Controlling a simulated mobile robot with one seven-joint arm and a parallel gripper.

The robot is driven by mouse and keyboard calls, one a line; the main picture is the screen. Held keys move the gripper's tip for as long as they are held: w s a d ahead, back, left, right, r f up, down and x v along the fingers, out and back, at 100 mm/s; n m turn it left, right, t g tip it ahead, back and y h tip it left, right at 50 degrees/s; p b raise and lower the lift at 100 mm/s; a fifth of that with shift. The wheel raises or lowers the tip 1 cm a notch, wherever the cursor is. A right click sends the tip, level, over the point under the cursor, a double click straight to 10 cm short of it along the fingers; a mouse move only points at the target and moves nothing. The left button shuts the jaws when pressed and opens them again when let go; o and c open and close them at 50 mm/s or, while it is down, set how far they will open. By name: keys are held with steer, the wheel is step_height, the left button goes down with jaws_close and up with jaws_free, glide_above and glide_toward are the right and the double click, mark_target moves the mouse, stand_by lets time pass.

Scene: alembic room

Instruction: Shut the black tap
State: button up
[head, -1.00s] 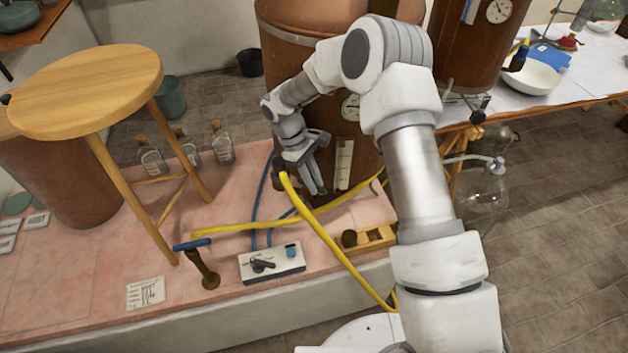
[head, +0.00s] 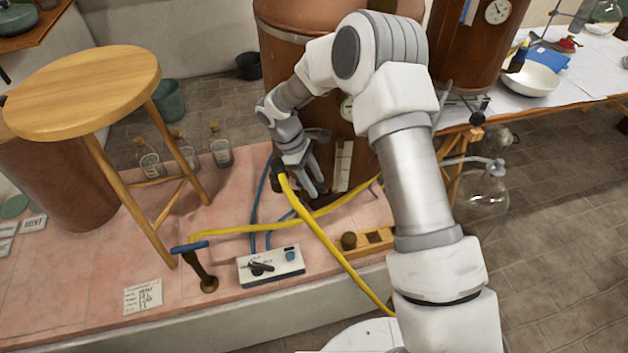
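A black fitting (head: 278,167), which looks like the black tap, sits low on the front of the large copper vessel (head: 300,75), at the upper end of a yellow hose (head: 318,228). My gripper (head: 318,186) is just right of it, in front of the vessel, with its fingers pointing down. The fingers look close together, and I cannot tell how far apart they are or whether they touch anything. My wrist and arm hide part of the vessel and maybe part of the tap, so its handle position is unclear.
A wooden stool (head: 85,88) stands at left on the pink tiled platform. A blue-handled brass valve (head: 203,268), a white switch box (head: 270,266) and a wooden block rack (head: 372,242) lie along its front. Several corked bottles (head: 220,146) stand behind. A glass flask (head: 482,190) is right.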

steer(key=v, duration=1.7)
steer(key=shift+a+r, duration=0.15)
